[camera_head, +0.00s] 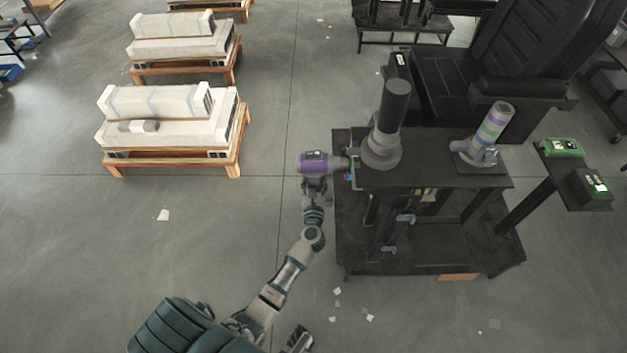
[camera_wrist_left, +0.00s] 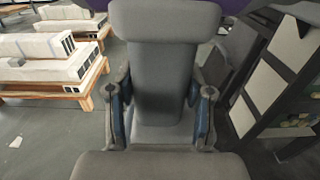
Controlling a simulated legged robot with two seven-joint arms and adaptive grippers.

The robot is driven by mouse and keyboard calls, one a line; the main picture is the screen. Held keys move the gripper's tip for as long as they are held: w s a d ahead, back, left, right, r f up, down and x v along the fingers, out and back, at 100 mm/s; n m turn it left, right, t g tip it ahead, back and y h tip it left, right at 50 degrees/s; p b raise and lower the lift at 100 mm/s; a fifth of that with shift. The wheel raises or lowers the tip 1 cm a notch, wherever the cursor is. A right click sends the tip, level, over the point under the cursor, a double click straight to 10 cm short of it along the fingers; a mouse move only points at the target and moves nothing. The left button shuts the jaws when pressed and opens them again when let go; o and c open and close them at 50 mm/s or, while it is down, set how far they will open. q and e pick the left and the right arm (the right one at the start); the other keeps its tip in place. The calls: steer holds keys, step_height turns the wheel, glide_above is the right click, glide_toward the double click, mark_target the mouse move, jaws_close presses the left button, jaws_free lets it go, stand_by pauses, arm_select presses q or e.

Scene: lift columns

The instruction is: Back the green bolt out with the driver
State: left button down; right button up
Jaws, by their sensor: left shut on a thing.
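The driver (camera_head: 314,162) has a purple body and a grey nose that points right at the black stand's left edge. My left gripper (camera_head: 316,184) is shut on its handle from below. In the left wrist view the grey handle (camera_wrist_left: 165,75) stands between the two fingers of my left gripper (camera_wrist_left: 160,95), with purple at the top edge. A small green spot, perhaps the green bolt (camera_head: 354,151), shows by the driver's nose at the column's base; it is too small to tell whether they touch.
The black stand (camera_head: 430,254) carries a dark column (camera_head: 393,108) and a shorter column with coloured bands (camera_head: 492,125). Pallets with pale loads (camera_head: 165,130) stand at left. The floor between is mostly clear.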

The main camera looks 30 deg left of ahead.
arm_select(q)
steer(key=shift+w+d+r, duration=0.15)
steer(key=shift+w+d, duration=0.1)
steer(key=shift+d, duration=0.1)
stand_by(0.4)
steer(key=shift+s+a, duration=0.1)
stand_by(0.7)
steer(key=shift+a, duration=0.1)
stand_by(0.4)
steer(key=shift+s+a, duration=0.25)
steer(key=shift+a, duration=0.1)
stand_by(1.0)
steer(key=shift+s+a+p, duration=0.15)
steer(key=shift+a+p, duration=0.1)
steer(key=shift+p, duration=0.05)
steer(key=shift+s+a, duration=0.45)
steer(key=shift+a, duration=0.25)
steer(key=shift+s+a+p, duration=0.25)
steer(key=shift+s+a, duration=0.1)
steer(key=shift+a, duration=0.3)
steer(key=shift+s+a+p, duration=0.25)
steer(key=shift+s+a, duration=0.1)
steer(key=shift+a, duration=0.25)
